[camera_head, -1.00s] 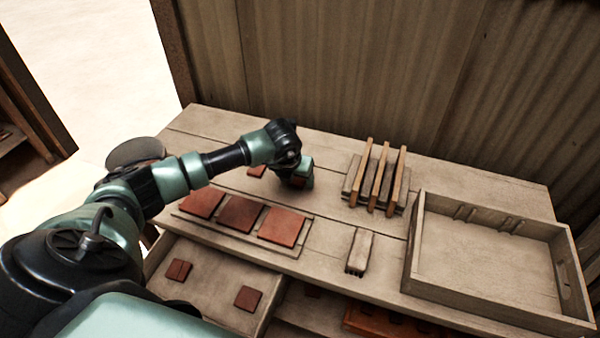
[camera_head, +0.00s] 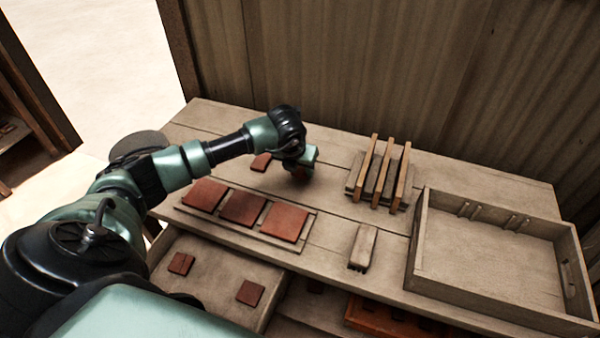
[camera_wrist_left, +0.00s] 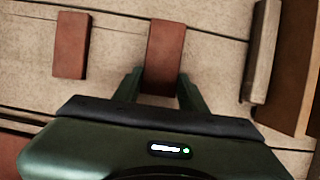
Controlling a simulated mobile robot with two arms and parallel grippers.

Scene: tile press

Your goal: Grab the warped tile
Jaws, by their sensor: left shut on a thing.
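My left gripper (camera_head: 299,174) is above the table's back middle, pointing down. In the left wrist view its two fingers (camera_wrist_left: 160,84) are shut on a small dark red tile (camera_wrist_left: 165,50), which sticks out past the fingertips. In the head view the gripper mostly hides this tile. Another small red tile (camera_head: 261,162) lies on the table left of the gripper; it also shows in the left wrist view (camera_wrist_left: 70,45). I cannot make out a warp on either tile. My right gripper is not in view.
Three larger red tiles (camera_head: 243,207) lie on a board in front of the gripper. A slatted rack (camera_head: 391,170), a small wooden block (camera_head: 362,247) and an empty wooden tray (camera_head: 485,255) stand to the right. An open drawer (camera_head: 215,270) at the front holds small tiles.

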